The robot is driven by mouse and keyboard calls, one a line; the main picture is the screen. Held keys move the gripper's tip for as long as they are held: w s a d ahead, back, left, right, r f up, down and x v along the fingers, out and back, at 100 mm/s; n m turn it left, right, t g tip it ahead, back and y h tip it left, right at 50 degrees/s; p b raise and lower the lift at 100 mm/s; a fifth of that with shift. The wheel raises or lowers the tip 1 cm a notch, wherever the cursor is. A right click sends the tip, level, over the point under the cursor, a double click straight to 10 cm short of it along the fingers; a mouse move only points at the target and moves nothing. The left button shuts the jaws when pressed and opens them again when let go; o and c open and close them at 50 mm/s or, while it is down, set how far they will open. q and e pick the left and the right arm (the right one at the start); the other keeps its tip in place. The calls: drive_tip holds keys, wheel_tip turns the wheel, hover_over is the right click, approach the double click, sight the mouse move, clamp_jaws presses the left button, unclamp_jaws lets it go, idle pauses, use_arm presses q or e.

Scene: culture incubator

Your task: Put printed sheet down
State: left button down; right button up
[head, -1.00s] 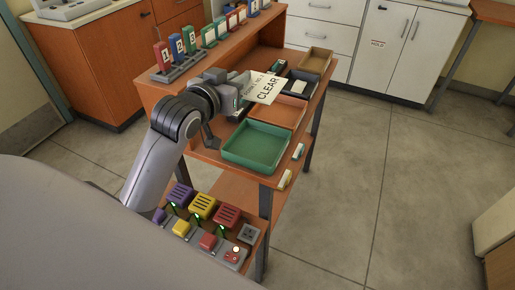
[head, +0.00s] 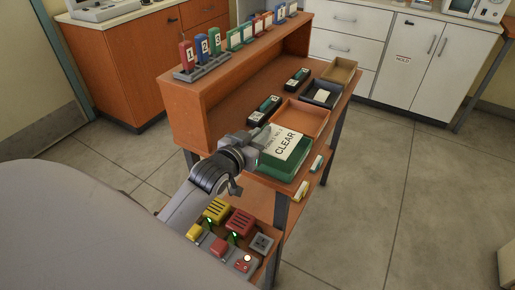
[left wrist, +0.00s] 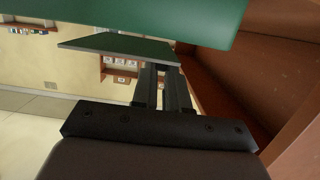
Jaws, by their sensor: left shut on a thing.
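The printed sheet (head: 284,143), a white card reading CLEAR, is held over the green tray (head: 283,173) in the head view. My left gripper (head: 257,149) is shut on the sheet's left edge, at the tray's left side. In the left wrist view the fingers (left wrist: 163,90) reach a flat dark panel (left wrist: 118,45), which looks like the sheet. A green surface (left wrist: 130,15), apparently the tray, fills the top of that view. Whether the sheet touches the tray is unclear. My right gripper is not in view.
Behind the green tray are an orange tray (head: 311,118), a dark tray (head: 335,93) holding a white item, and a tan tray (head: 341,73). Two dark devices (head: 264,110) lie on the bench left of them. Numbered tags (head: 201,46) stand on the shelf top.

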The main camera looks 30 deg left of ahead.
use_arm(q)
drive_tip(key=shift+f, duration=1.7)
drive_tip(key=shift+f+b, duration=0.1)
drive_tip(key=shift+b, duration=0.2)
